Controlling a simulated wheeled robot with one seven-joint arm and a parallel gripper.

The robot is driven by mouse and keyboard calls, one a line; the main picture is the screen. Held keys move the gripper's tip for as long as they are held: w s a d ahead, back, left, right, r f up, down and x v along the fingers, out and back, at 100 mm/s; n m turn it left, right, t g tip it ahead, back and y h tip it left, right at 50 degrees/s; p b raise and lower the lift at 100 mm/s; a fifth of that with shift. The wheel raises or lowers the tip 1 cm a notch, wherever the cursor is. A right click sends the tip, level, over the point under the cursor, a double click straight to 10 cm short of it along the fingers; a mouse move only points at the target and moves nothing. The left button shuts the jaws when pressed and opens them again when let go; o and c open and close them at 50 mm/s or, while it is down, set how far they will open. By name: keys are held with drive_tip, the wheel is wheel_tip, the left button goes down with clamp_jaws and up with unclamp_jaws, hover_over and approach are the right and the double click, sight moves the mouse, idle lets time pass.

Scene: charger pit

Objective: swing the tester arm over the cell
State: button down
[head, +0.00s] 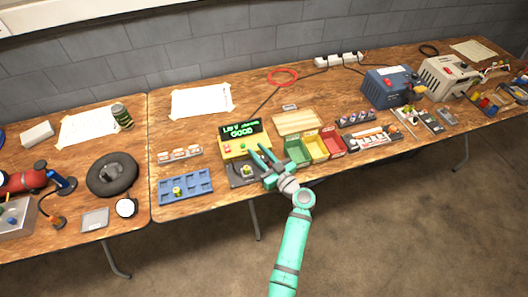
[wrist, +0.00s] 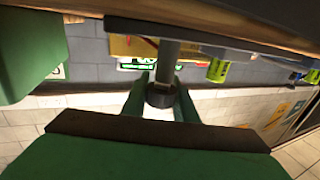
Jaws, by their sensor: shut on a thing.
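The yellow tester (head: 234,149) stands near the front edge of the middle table; its lit green screen (head: 240,131) reads GOOD. A yellow-green cell (head: 247,170) is on the dark plate (head: 237,178) in front of it. My gripper (head: 259,155) reaches in from the right, beside this cell. In the wrist view, which is upside down, my gripper is shut on a grey post with a dark round end (wrist: 161,95), which looks like the tester arm. A cell (wrist: 217,70) shows apart from the post there. I cannot tell whether the arm is over the cell.
A blue tray (head: 185,174) with one cell (head: 177,190) lies left of the tester. Green (head: 297,151), yellow (head: 315,147) and red (head: 333,143) bins stand close to my gripper's right. An open wooden box lid (head: 298,122) is behind them. Table space behind the tester is mostly clear.

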drive_tip(key=shift+f, duration=0.15)
drive_tip(key=c, duration=1.4)
unclamp_jaws()
drive_tip(key=shift+d, duration=0.1)
drive_tip(key=v, duration=1)
drive_tip(key=shift+s+d, duration=0.15)
drive_tip(key=shift+s, duration=0.25)
